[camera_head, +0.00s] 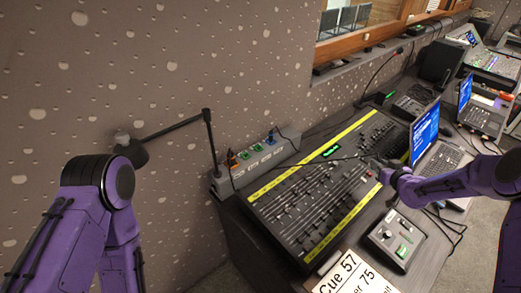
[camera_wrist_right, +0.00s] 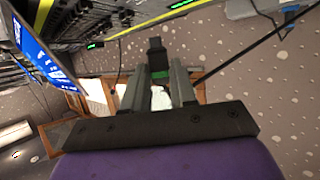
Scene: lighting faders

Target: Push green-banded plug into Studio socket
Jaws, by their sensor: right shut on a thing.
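My right gripper (camera_head: 382,172) is above the right part of the fader console. In the right wrist view its two grey fingers (camera_wrist_right: 157,88) are shut on a black plug (camera_wrist_right: 156,46) with a green band (camera_wrist_right: 159,74), which sticks out past the fingertips. In the head view the plug is too small to make out. A grey socket box (camera_head: 262,160) with several coloured sockets stands along the console's back-left edge, well left of the gripper. Its labels are too small to read, so I cannot tell which socket is Studio. My left gripper is not in view.
The fader console (camera_head: 310,190) has yellow strips. A laptop (camera_head: 425,135), a small control box (camera_head: 396,240) and loose cables lie to the right. A thin cable crosses above the console.

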